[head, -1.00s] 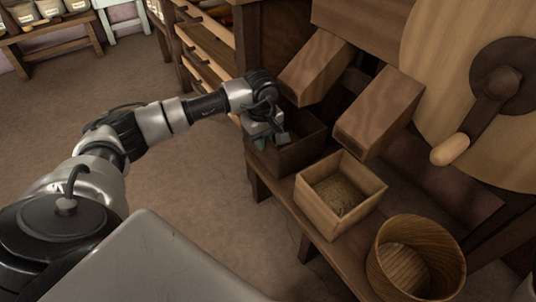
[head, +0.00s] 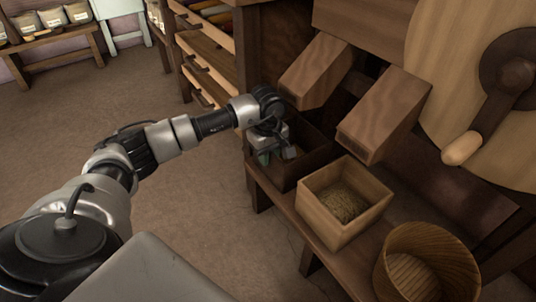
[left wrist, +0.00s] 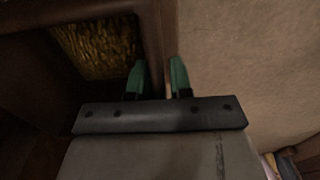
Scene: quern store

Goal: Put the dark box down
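The dark box (head: 309,160) is an open-topped brown box at the far left end of the low bench, below the left wooden chute. It looks upright and appears to rest on the bench. My left gripper (head: 276,157) is at its near left wall, with its green fingertips on either side of that wall. In the left wrist view, the fingers (left wrist: 159,80) close in around the wall of the dark box (left wrist: 153,25), and rough golden-brown matter shows inside. The box's underside is hidden. My right gripper is not in view.
A lighter wooden box (head: 318,213) with grain stands beside the dark box on the bench (head: 277,202). A round wooden tub (head: 393,250) stands farther right. Two chutes (head: 380,115) hang close above. Open floor (head: 200,210) lies left of the bench.

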